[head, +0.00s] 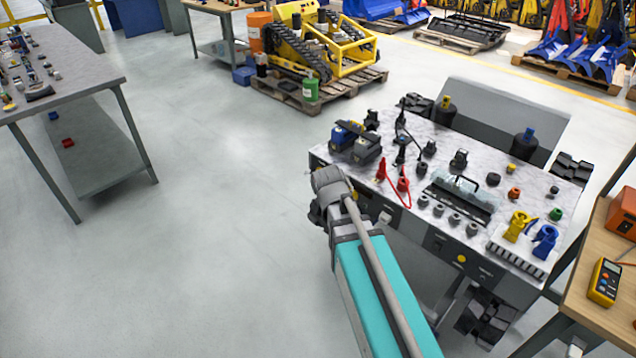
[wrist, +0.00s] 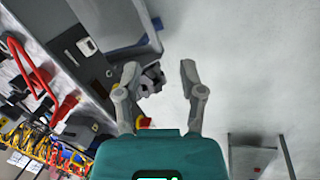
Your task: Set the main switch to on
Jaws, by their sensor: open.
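The bench (head: 310,153) with a pale marbled top has a dark front panel. My gripper (head: 318,195) is at the panel's left end in the head view and hides part of it. A small yellow part (head: 354,196) shows just beside it; I cannot tell whether it is the main switch. In the wrist view my gripper (wrist: 160,72) is open, with nothing between its fingertips. A small red and yellow part (wrist: 145,122) shows near the left finger's base, mostly hidden. A pale fitting (wrist: 87,46) sits on the panel at upper left. The switch's setting cannot be made out.
Red leads (head: 403,185), dark connectors and a yellow clamp (head: 518,226) crowd the bench top. A yellow button (head: 461,258) is on the front panel. A grey table (head: 85,80) stands at left. A wooden table (head: 590,310) adjoins at right. The floor left of the bench is clear.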

